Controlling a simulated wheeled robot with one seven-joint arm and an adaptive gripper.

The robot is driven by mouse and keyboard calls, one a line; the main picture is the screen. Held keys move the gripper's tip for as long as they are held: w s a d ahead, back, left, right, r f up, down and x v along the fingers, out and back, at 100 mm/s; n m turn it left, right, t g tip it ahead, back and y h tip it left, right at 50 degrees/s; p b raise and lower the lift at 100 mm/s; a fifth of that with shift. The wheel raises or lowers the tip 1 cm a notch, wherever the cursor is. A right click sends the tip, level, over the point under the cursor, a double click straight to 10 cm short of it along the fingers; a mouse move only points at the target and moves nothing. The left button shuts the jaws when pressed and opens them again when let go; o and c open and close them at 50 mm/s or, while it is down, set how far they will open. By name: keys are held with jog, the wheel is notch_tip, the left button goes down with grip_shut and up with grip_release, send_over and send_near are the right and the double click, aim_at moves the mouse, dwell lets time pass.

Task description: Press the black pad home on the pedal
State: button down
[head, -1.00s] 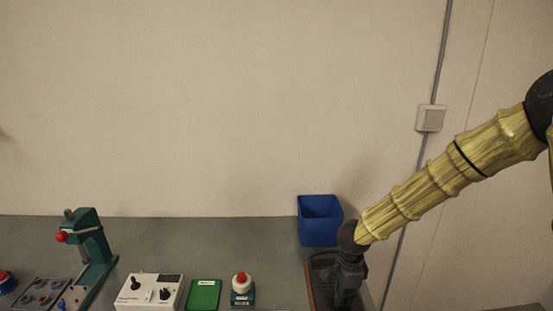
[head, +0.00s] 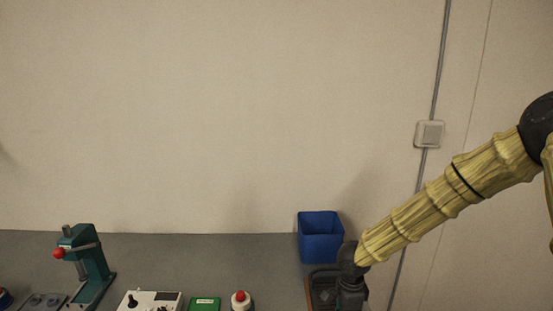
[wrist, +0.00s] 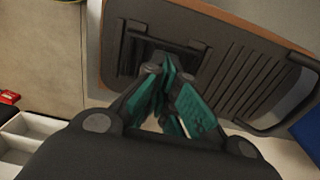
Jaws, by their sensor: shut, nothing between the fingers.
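A dark pedal with a ribbed face (wrist: 238,78) and a brown edge (wrist: 235,20) fills the upper part of the wrist view. A black raised rectangular piece (wrist: 150,42) lies across its left part, partly hidden behind my fingers. I cannot tell for sure whether this is the pad, or whether it sits flush. My gripper (wrist: 172,68) has its teal fingers together, empty, with the tips over or against this piece; contact is unclear. In the head view the pedal (head: 311,296) shows only in part at the bottom, beneath my gripper (head: 347,300).
A blue bin (head: 320,238) stands just behind the pedal. To the left on the grey bench are a red-topped button (head: 240,300), a green tray (head: 205,304), a white control box (head: 150,300) and a teal press (head: 93,270). A white divided tray (wrist: 30,140) shows in the wrist view.

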jog(key=shift+f, duration=0.2)
dwell(0.5)
jog(key=shift+f, duration=0.65)
jog(key=shift+r+p, duration=3.45)
jog(key=shift+r, duration=0.1)
jog(key=shift+s+f, duration=0.1)
